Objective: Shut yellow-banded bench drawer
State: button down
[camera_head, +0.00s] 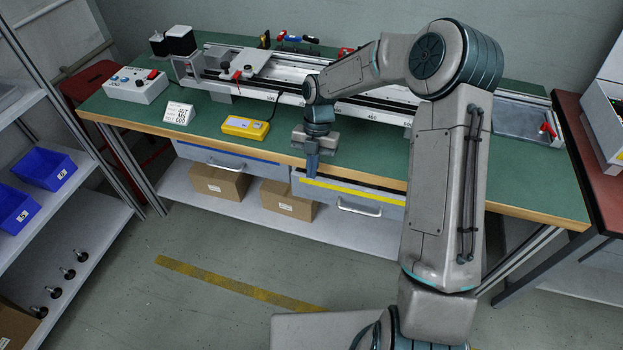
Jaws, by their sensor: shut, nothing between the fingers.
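The yellow-banded drawer (340,200) is under the front edge of the green bench (200,120). Its yellow band runs along the top of its front, and a silver handle (359,209) sits below the band. The drawer front appears to stand out a little from the bench edge; how far it is open is hard to tell. Its right end is hidden behind my arm. My gripper (312,176) points down at the drawer's left end, by the band, with its fingers shut and empty. I cannot tell whether it touches the drawer.
A blue-banded drawer (232,160) is to the left. A yellow device (245,128), a control box (137,84) and a gantry rail (380,112) stand on the bench. Cardboard boxes (288,202) lie on the shelf below. Floor in front is clear.

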jog(key=v, duration=0.3)
jog(key=shift+a+r, duration=0.1)
jog(key=shift+a, duration=0.1)
jog(key=c, duration=2.1)
grip_release()
jog(key=shift+w+r, duration=0.1)
jog(key=shift+r, duration=0.25)
jog(key=o, duration=0.5)
jog(key=shift+o, duration=0.3)
jog(key=s+a+f+n+h+b, duration=0.1)
jog(key=s+f+h, duration=0.4)
jog(key=f, duration=0.5)
jog(key=shift+s+a+n+g+h+b, duration=0.2)
jog(key=shift+s+n+g+h+b, duration=0.15)
jog(key=shift+s+n+b, duration=0.6)
jog(key=n+t+h+b, duration=0.7)
jog(key=n+t+h, duration=0.1)
jog(key=t+h, duration=0.25)
send_near(357, 212)
jog(key=shift+t, duration=0.4)
jog(key=x, duration=0.3)
jog(key=b+x, duration=0.1)
jog(key=x, duration=0.3)
jog(key=b+x, duration=0.1)
jog(key=x, duration=0.2)
jog(key=shift+s+d+f, duration=0.1)
jog(key=shift+d+f, duration=0.05)
jog(key=shift+f, duration=0.15)
